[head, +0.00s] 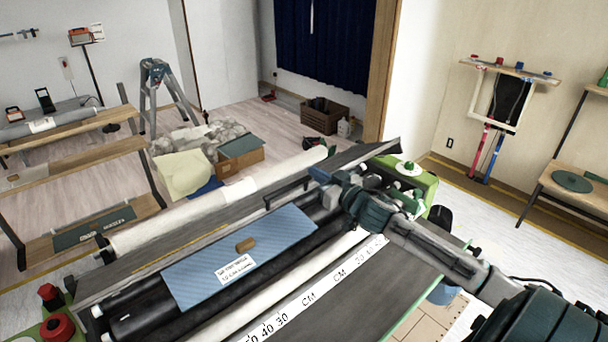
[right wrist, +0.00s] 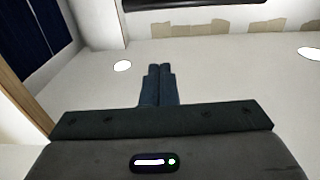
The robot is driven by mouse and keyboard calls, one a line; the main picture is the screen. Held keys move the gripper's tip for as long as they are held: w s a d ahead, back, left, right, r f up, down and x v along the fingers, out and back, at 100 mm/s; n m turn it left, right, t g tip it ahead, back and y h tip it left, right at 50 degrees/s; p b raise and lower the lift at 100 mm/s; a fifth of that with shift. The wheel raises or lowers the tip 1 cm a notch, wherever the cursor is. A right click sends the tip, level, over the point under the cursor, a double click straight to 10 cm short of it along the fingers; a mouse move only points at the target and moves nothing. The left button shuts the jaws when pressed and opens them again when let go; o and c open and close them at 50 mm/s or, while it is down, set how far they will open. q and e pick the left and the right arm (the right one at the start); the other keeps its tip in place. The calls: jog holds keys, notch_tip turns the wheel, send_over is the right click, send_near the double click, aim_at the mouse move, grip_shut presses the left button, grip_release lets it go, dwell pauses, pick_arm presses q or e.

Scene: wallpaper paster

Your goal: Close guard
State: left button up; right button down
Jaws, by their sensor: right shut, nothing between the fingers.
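The wallpaper paster lies across the front of the head view. A long dark grey panel (head: 225,218), which looks like the guard, runs along its far side, tilted up, with a black bar handle (head: 287,191). Black rollers (head: 150,310) and a blue plate (head: 285,232) with a white label show in front of it. My right gripper (head: 322,175) is over the machine's right part, close to the panel; I cannot tell if they touch. In the right wrist view its fingers (right wrist: 160,72) are shut and empty, before a pale surface. My left gripper is out of view.
A cream paper roll (head: 210,215) lies behind the panel. A red button (head: 57,327) is at the machine's left end, and a green end housing (head: 415,185) is at its right. A ruler strip (head: 310,298) crosses the front. Shelves (head: 75,165) stand at the left.

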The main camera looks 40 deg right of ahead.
jog(key=w, duration=0.1)
send_over(302, 182)
jog(key=shift+r, duration=0.2)
jog(key=f, duration=0.2)
jog(key=s+f+p, duration=0.1)
jog(key=f, duration=0.1)
dwell(0.4)
jog(key=shift+f, duration=0.1)
